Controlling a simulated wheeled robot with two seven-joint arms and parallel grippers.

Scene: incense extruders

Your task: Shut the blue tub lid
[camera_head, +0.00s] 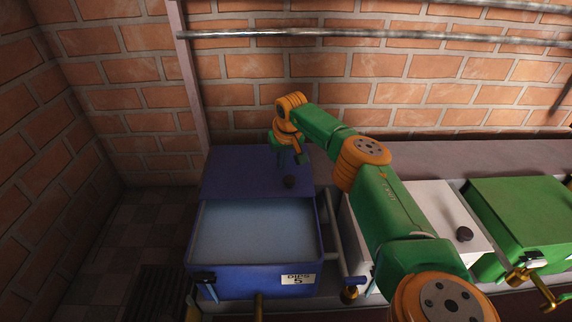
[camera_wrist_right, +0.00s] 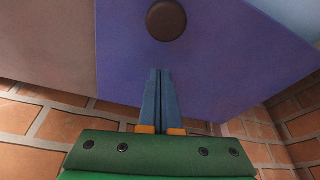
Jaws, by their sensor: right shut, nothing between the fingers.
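The blue tub (camera_head: 240,279) stands at the left of the row, with a white label on its front. Its front part is uncovered and shows a pale blue content (camera_head: 255,230). The blue lid (camera_head: 232,175) lies over the back part, and its dark round knob (camera_head: 289,182) faces up. My right gripper (camera_head: 284,165) is over the back of the lid, behind the knob, with its fingers together and empty. In the right wrist view the shut fingers (camera_wrist_right: 160,75) point at the lid (camera_wrist_right: 225,60) just short of the knob (camera_wrist_right: 166,20). I cannot tell whether they touch it. My left gripper is not in view.
A white tub (camera_head: 440,215) with a dark knob and a green tub (camera_head: 525,210) stand to the right, beyond my right arm. A brick wall (camera_head: 260,85) with a pipe (camera_head: 400,37) is close behind. Tiled floor (camera_head: 140,225) lies at the left.

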